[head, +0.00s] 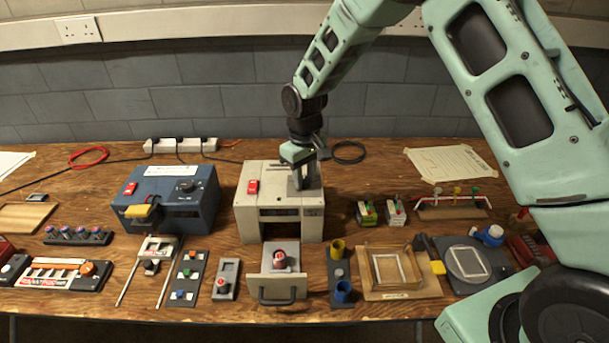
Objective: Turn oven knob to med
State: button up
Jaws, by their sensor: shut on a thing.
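A beige box-shaped oven (263,213) stands mid-table with a dark opening in its front. A red switch (253,187) is on the left of its top. My gripper (304,183) points down at the right part of the oven's top and is shut on the oven knob there. The knob is hidden by the fingers, so its setting and any marks around it cannot be read.
A tray (268,295) with a handle and a red-topped round item (280,258) sits in front of the oven. A dark blue box (165,205) with a dial (187,186) stands left. Small green-and-white blocks (367,213) stand close to the right.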

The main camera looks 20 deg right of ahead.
aim_at(304, 179)
jog(key=o, duration=1)
jog(key=shift+c, duration=0.2)
notch_tip(304, 179, up, 18)
jog(key=b, duration=0.2)
jog(key=shift+f, duration=0.25)
jog(key=s+a+n, duration=0.1)
jog(key=s+a, duration=0.3)
jog(key=s, duration=0.4)
jog(key=s+a+n, duration=0.1)
jog(key=s+a, duration=0.3)
jog(key=s, duration=0.3)
jog(key=s+d+f, duration=0.1)
jog(key=s+f, duration=0.1)
jog(key=s, duration=0.7)
jog(key=s+d+f+n, duration=0.1)
jog(key=s+f, duration=0.1)
jog(key=s, duration=0.8)
jog(key=shift+s+f+y, duration=0.15)
jog(key=shift+f+y, duration=0.1)
jog(key=shift+y, duration=0.05)
